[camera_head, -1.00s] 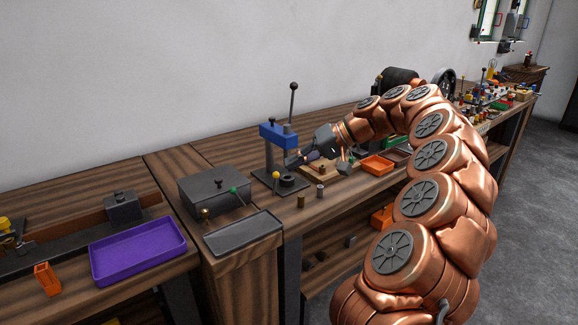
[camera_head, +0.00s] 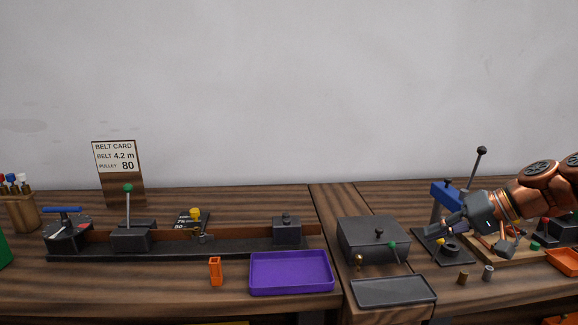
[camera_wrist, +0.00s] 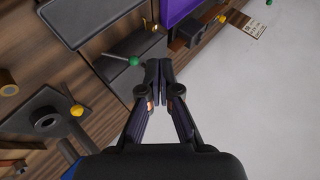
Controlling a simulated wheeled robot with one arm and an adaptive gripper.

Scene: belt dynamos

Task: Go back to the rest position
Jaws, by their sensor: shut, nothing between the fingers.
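My gripper (camera_head: 440,231) is at the right side of the head view, at the end of my copper arm. It is held above the bench, by the blue-headed press (camera_head: 447,196), and points left. In the wrist view my gripper (camera_wrist: 156,66) has its fingertips together with nothing between them. The wrist view looks down past the fingers at the grey box with its green-knobbed lever (camera_wrist: 134,61). Whether the gripper touches the press cannot be told from the head view.
Near the gripper are the grey box (camera_head: 372,240), a grey tray (camera_head: 394,292) and small cylinders (camera_head: 463,278). Further left are a purple tray (camera_head: 290,288), an orange holder (camera_head: 215,271), a long rail fixture (camera_head: 180,251) and a belt card (camera_head: 115,160). The wall rises behind the bench.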

